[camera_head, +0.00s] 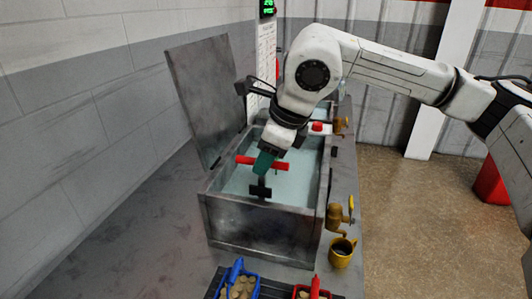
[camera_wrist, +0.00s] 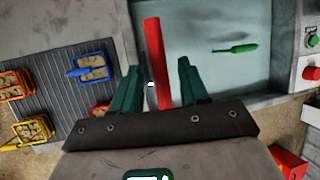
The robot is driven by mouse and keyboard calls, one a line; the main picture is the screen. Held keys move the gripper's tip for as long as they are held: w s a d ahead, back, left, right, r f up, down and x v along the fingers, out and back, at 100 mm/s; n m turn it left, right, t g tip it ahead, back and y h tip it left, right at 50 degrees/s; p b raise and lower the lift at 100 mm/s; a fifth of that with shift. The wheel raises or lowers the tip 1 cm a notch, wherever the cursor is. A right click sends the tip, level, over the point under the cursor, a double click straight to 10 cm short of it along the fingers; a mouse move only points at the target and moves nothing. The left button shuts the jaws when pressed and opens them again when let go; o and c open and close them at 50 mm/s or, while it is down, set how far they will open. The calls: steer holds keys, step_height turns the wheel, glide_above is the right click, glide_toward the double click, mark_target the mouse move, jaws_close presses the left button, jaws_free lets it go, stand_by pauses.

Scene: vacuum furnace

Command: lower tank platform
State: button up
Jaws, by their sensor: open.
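The grey metal tank (camera_head: 262,218) stands on the bench with pale, bluish liquid inside. A red bar (camera_head: 247,160) lies across it above the liquid, with a black bracket (camera_head: 260,190) near it. I cannot make out a separate platform under the bar. My gripper (camera_head: 263,167) is at the bar, with its green fingers pointing down. In the wrist view, my gripper (camera_wrist: 158,68) is open, and the red bar (camera_wrist: 154,40) shows between its two fingers. I cannot tell whether the fingers touch it. A green-handled item (camera_wrist: 236,48) shows in the tank.
The tank's lid (camera_head: 205,95) stands open at the left. Blue (camera_head: 238,280) and red (camera_head: 312,291) baskets of brownish pieces sit on a ridged dark mat in front. A brass tap (camera_head: 338,215) and a yellow cup (camera_head: 342,252) are at the right. A red button (camera_head: 318,127) is behind.

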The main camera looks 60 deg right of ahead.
steer(key=shift+c, duration=0.2)
jaws_close()
stand_by(0.4)
